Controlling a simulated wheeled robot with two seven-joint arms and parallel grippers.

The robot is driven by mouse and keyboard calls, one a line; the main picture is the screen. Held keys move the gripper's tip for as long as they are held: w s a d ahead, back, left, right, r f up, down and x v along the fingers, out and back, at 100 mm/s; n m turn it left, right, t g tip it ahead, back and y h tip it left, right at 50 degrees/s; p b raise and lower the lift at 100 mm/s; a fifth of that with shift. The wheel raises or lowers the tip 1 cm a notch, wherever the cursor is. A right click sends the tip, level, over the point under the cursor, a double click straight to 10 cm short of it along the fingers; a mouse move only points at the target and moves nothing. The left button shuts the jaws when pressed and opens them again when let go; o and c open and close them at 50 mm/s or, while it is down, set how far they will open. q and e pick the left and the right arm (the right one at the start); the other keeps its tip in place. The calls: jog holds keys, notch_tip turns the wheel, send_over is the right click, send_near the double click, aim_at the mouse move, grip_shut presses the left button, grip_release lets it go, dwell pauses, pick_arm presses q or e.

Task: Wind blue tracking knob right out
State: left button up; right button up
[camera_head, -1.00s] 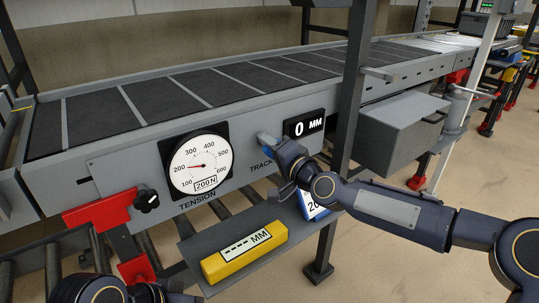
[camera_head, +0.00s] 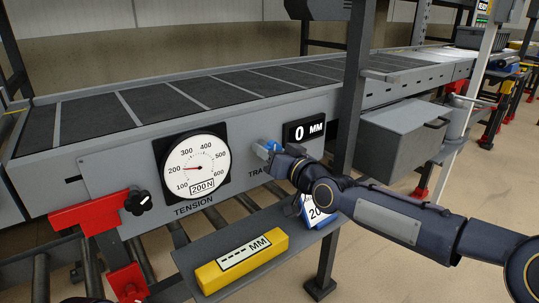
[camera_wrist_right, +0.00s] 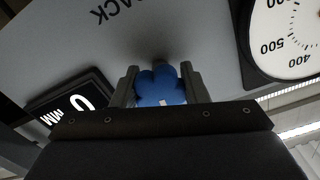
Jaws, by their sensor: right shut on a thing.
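The blue tracking knob (camera_head: 269,146) is on the grey conveyor side panel, below the tracking display (camera_head: 304,131), which reads 0 MM. In the right wrist view the lobed blue knob (camera_wrist_right: 160,87) sits between the two fingers of my right gripper (camera_wrist_right: 158,92). The fingers are shut on it from both sides. In the head view my right gripper (camera_head: 275,151) reaches the knob from the right and covers part of it and of the TRACK label. My left gripper does not show.
A tension gauge (camera_head: 196,167) with its needle near 200 and a black knob (camera_head: 138,202) are left of the tracking knob. A yellow MM block (camera_head: 242,262) and a blue-white card (camera_head: 318,214) stand on the shelf below. A dark post (camera_head: 350,110) rises right of the display.

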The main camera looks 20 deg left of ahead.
jog(key=shift+n, duration=0.6)
jog(key=o, duration=1)
jog(key=shift+c, duration=0.2)
jog(key=p+v, duration=0.1)
jog(key=v, duration=0.6)
jog(key=shift+s+d, duration=0.2)
jog(key=shift+d, duration=0.15)
